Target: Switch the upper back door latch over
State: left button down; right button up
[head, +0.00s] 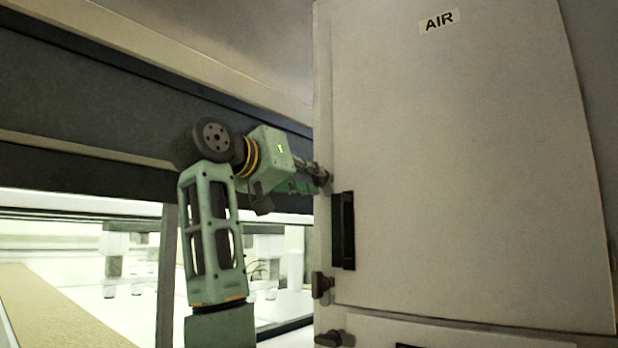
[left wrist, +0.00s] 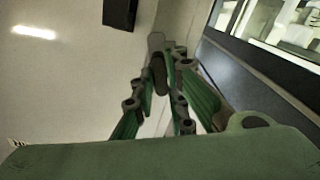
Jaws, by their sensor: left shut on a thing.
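The tall beige door (head: 460,180) carries an AIR label. My left gripper (head: 318,174) reaches the door's left edge, above the black handle. In the left wrist view my left gripper (left wrist: 159,88) has its green-and-grey fingers closed around a small dark latch (left wrist: 159,72) at the door edge. In the head view the fingers largely cover this upper latch. Its exact angle is hard to tell. A lower dark latch (head: 322,285) sits on the same edge below the handle, clear of my gripper. My right gripper is not in view.
The black recessed handle (head: 343,231) is on the door just below my gripper; it also shows in the left wrist view (left wrist: 120,12). Another dark latch (head: 331,338) is on the panel below. A dark beam (head: 90,105) runs behind my left arm, above a bright opening.

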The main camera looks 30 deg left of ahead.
pick_arm(q)
jog(key=shift+f+m, duration=0.1)
jog(key=shift+m, duration=1.9)
jog(key=c, duration=1.8)
grip_release()
jog(key=shift+o, duration=0.2)
jog(key=s+a, duration=0.1)
jog(key=s, duration=1)
jog(key=shift+s, duration=0.4)
